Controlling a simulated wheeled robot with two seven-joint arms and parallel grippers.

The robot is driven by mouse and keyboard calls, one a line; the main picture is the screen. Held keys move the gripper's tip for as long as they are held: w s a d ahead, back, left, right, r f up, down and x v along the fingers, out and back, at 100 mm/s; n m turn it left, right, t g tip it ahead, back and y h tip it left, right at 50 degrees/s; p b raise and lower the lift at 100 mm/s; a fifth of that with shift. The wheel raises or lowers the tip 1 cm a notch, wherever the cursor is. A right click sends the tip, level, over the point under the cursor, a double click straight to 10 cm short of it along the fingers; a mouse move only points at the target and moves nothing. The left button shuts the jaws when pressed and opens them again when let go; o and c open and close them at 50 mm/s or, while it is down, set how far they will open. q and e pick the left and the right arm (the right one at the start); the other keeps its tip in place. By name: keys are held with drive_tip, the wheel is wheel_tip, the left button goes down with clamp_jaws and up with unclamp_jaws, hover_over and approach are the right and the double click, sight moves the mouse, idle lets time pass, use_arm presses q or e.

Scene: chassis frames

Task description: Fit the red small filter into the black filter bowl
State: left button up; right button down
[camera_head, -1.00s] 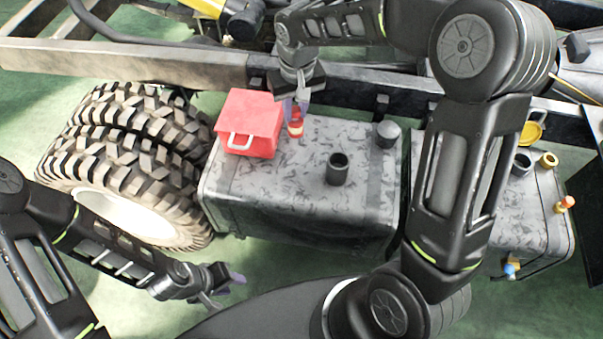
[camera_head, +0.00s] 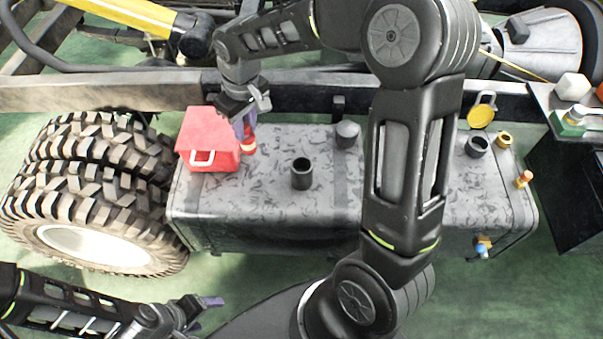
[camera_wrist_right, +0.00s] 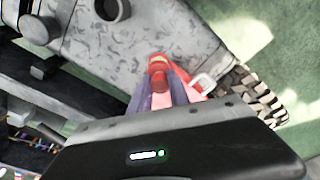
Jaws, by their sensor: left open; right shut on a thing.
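The red small filter (camera_head: 248,143), with a pale band, is at the tank's left end beside a red box. My right gripper (camera_head: 244,125) is shut on it from above. In the right wrist view the filter (camera_wrist_right: 158,72) sits between the purple fingertips (camera_wrist_right: 160,90). I cannot tell whether it still touches the tank top. The black filter bowl (camera_head: 301,174) stands upright and open on the tank, to the right of the filter. It is partly visible in the right wrist view (camera_wrist_right: 110,9). My left gripper (camera_head: 208,312) is open and empty, low over the floor.
The red box (camera_head: 207,142) with a white handle is close left of the filter. A black cap (camera_head: 347,135) rises behind the bowl on the grey tank (camera_head: 240,205). A chassis rail (camera_head: 130,93) runs behind. Tank top between filter and bowl is clear.

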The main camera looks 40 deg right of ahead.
drive_tip(key=s+d+n+g+y+p, duration=0.1)
drive_tip(key=s+d+n, duration=0.8)
drive_tip(key=n, duration=0.5)
drive_tip(key=shift+d+r, duration=0.35)
drive_tip(key=shift+r, duration=0.1)
hover_over(302, 174)
drive_tip(key=w+d, duration=0.2)
wheel_tip(302, 174, down, 6)
drive_tip(key=shift+w+a, duration=0.15)
drive_tip(key=shift+w, duration=0.05)
drive_tip(key=shift+f, duration=0.15)
drive_tip(key=shift+f, duration=1.85)
drive_tip(key=c, duration=1.2)
unclamp_jaws()
drive_tip(key=shift+c, duration=0.2)
